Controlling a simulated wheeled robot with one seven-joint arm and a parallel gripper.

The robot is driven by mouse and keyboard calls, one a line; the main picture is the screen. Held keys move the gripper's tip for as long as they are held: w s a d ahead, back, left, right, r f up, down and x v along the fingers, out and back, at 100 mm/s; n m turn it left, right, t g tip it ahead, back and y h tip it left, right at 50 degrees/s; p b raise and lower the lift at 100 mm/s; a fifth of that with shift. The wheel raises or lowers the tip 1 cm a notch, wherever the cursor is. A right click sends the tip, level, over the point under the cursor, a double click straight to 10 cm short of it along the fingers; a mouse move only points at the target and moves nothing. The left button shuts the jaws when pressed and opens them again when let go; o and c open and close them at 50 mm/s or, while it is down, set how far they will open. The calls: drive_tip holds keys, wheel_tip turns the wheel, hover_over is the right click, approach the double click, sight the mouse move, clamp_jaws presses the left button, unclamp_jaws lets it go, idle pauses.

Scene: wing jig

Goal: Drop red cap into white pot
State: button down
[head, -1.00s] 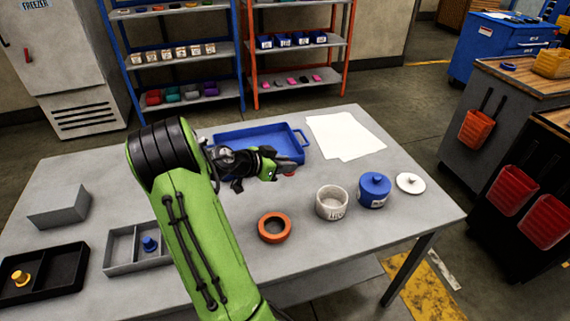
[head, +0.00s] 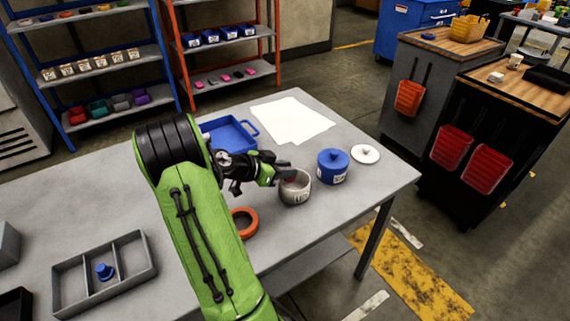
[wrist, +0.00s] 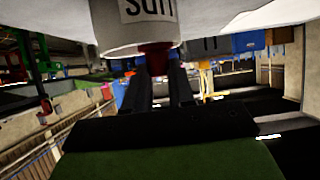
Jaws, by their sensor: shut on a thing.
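The white pot (head: 295,194) stands open on the grey table, with a dark label on its side. My gripper (head: 285,173) is at the pot's upper rim in the head view, shut on the red cap (wrist: 155,60). In the wrist view the cap sits between the fingertips (wrist: 157,82), and the labelled side of the pot (wrist: 125,42) shows close beyond it. In the head view the fingers mostly hide the cap. I cannot tell whether the cap is over the opening or just beside the rim.
A blue lidded pot (head: 332,169) stands right of the white pot, with a white lid (head: 365,154) beyond it. An orange ring (head: 247,229) lies at the lower left, partly behind my arm. A blue tray (head: 253,133) and white paper (head: 291,120) lie behind.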

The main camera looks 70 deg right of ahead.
drive_tip(key=c, duration=0.9)
unclamp_jaws()
drive_tip(key=p+v, duration=0.3)
drive_tip(key=v, duration=1.2)
drive_tip(key=shift+w+a+r, duration=0.1)
drive_tip(key=shift+w+a, duration=0.15)
drive_tip(key=shift+a, duration=0.05)
